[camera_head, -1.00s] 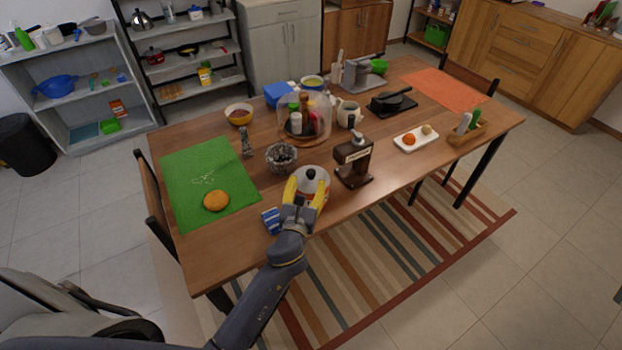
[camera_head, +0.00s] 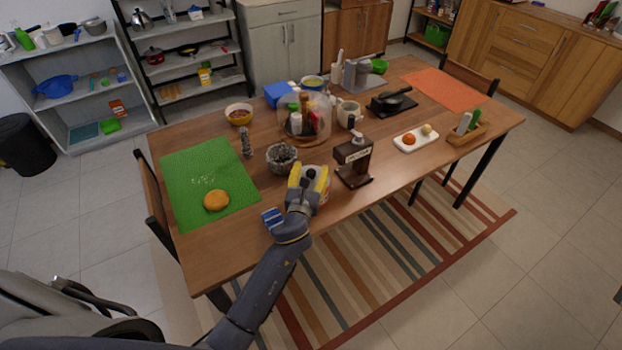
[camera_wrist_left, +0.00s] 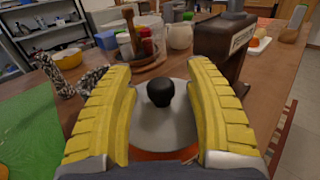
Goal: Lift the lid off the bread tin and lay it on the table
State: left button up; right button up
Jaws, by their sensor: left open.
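The bread tin (camera_head: 324,195) stands near the front edge of the table, mostly hidden behind my left gripper in the head view. Its pale round lid (camera_wrist_left: 150,125) with a black knob (camera_wrist_left: 161,92) is on top of it, and an orange-red rim shows below the lid in the left wrist view. My left gripper (camera_head: 309,172) is open, with its yellow fingers on either side of the knob. In the left wrist view the fingers (camera_wrist_left: 162,100) appear apart from the knob. My right gripper is not in view.
A dark grinder-like stand (camera_head: 353,162) is close right of the tin. A speckled bowl (camera_head: 281,157) is behind it, and a blue-and-white packet (camera_head: 272,219) lies to the left. A glass dome (camera_head: 304,118) stands farther back. Bare table (camera_head: 222,250) shows at front left.

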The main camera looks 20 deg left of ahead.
pick_arm(q)
grip_shut()
jog(key=shift+r, duration=0.1)
dwell(0.3)
